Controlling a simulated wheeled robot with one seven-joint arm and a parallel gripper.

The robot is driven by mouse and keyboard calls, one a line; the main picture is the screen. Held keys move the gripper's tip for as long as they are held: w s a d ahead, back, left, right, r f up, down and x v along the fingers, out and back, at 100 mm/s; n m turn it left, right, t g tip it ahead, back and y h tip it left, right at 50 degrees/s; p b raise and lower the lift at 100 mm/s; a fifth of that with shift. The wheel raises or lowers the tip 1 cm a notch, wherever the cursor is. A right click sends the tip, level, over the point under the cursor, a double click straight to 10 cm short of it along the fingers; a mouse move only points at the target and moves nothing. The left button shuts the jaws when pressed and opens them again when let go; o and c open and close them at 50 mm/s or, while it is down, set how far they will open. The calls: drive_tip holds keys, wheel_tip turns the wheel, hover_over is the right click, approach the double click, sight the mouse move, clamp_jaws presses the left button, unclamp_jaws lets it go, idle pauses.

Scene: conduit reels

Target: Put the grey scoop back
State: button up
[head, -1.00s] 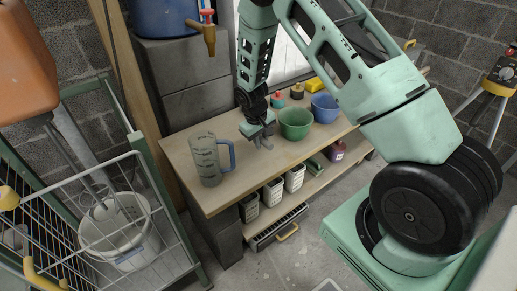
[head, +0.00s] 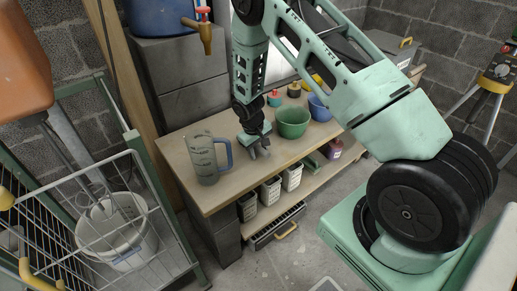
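My gripper (head: 260,153) points down just above the wooden bench (head: 211,195), between the clear measuring jug (head: 203,160) with its blue handle and the green bowl (head: 292,122). Grey finger-like parts show at its end, close to the bench top. They are too small to tell whether they are open or shut, or whether something grey is between them. I cannot make out a grey scoop for certain anywhere in the head view.
A blue bowl (head: 319,107) stands behind the green bowl. A wire cart with a white bucket (head: 118,232) stands at left. A brass tap (head: 204,36) hangs above the bench.

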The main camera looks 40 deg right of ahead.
wheel_tip(320, 180, up, 12)
drive_tip(key=a, duration=0.2)
drive_tip(key=shift+a+p, duration=0.15)
drive_tip(key=shift+p, duration=0.2)
drive_tip(key=shift+s, duration=0.1)
idle(0.4)
